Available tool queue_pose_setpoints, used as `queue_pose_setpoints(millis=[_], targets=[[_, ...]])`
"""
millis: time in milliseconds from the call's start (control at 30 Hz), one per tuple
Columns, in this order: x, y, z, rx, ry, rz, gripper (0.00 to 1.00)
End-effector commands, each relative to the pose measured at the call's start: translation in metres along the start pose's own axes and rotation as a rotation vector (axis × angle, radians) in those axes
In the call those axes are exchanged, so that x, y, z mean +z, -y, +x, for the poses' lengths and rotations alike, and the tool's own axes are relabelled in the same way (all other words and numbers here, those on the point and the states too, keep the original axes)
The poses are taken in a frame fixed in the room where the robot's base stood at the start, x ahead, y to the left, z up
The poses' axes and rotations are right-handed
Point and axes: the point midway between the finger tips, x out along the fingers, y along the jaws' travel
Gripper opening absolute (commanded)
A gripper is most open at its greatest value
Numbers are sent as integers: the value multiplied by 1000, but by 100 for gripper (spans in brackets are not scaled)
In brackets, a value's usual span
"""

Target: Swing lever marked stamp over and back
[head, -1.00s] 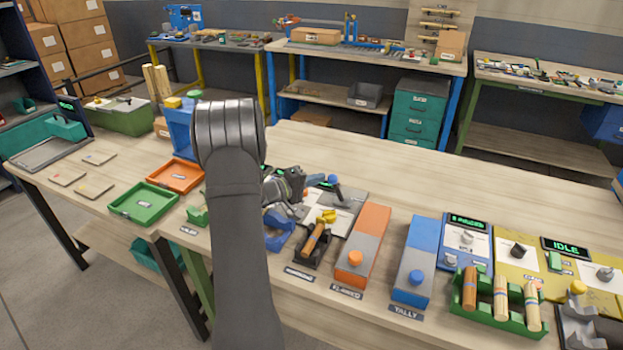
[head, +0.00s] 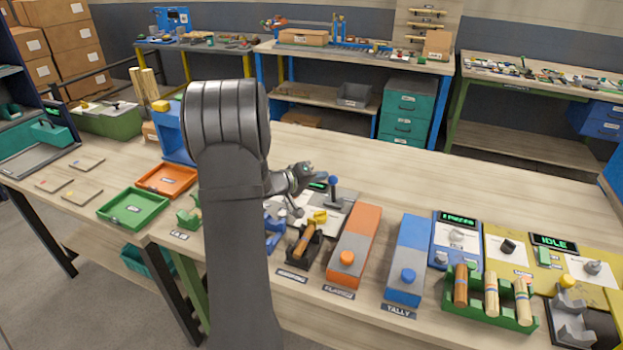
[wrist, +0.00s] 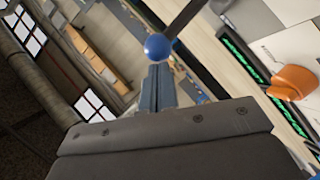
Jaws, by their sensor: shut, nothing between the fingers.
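A lever with a blue ball knob (head: 333,181) on a dark stem rises from a grey-and-white panel (head: 340,215), right of my arm. In the wrist view the knob (wrist: 157,46) is just beyond my fingertips, its stem running up to the right. My gripper (head: 323,179) is shut and empty, its tips close beside the knob's left side. In the wrist view my closed fingers (wrist: 157,75) point at the knob; whether they touch it, I cannot tell. I cannot read a stamp marking, and my arm hides part of the panel's surroundings.
A dark holder with a wooden piece (head: 303,240), an orange box (head: 355,245) and a blue box (head: 406,258) stand in front and to the right. Green (head: 133,208) and orange trays (head: 166,181) lie left. The tabletop behind the lever is clear.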

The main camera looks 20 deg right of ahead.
Motion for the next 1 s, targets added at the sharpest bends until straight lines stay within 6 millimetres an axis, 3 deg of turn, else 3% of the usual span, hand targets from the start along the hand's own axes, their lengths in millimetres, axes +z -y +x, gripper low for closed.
queue_pose_setpoints(millis=[433,1000], targets=[[30,-30,20,-204,3,307,0],[22,-39,15,-199,-1,297,0]])
